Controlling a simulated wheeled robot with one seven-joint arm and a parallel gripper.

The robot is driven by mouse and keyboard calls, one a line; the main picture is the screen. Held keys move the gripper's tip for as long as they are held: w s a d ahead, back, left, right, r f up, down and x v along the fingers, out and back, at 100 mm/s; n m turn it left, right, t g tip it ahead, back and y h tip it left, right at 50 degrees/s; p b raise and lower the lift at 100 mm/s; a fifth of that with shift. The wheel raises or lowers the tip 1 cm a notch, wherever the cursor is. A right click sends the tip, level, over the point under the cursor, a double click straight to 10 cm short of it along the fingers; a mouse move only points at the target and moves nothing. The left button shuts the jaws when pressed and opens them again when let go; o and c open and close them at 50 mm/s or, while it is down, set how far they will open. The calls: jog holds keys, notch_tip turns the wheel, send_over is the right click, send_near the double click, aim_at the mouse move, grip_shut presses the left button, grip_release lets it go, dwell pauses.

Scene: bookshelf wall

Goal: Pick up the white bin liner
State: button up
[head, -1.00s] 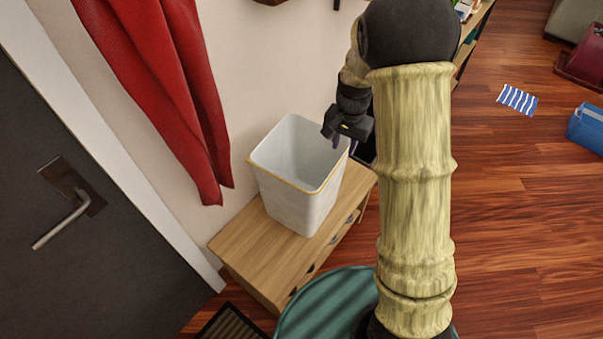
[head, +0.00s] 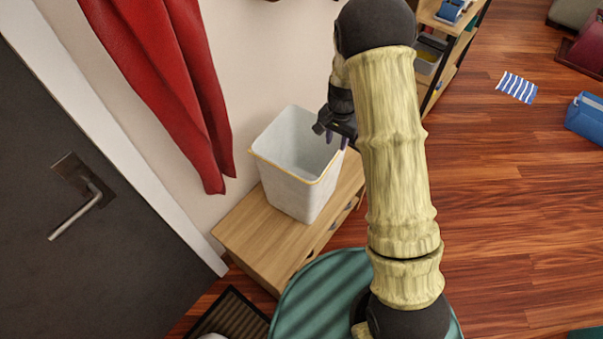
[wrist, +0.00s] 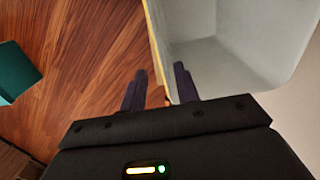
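The white bin liner (head: 284,183) is a tall, square, open-topped container with a thin yellow line along part of its rim. It stands upright on a low wooden cabinet, and it also shows in the wrist view (wrist: 220,45). My gripper (head: 334,138) is at its right rim in the head view. In the wrist view my gripper (wrist: 160,88) has its two dark fingers apart, with the liner's rim between them. One finger is on the outer side and one over the inside. I cannot tell whether either finger touches the wall.
The wooden cabinet (head: 248,238) stands against the wall beside a dark door (head: 60,250). A red cloth (head: 165,90) hangs above the liner. A shelf (head: 440,75) stands at the back.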

send_over(333, 165)
jog(key=f, duration=0.6)
jog(key=shift+w+f+p, duration=0.2)
jog(key=shift+f+p, duration=0.1)
jog(key=shift+p, duration=0.1)
jog(key=shift+f+p, duration=0.85)
jog(key=shift+f, duration=1.75)
jog(key=shift+d, duration=0.1)
grip_shut()
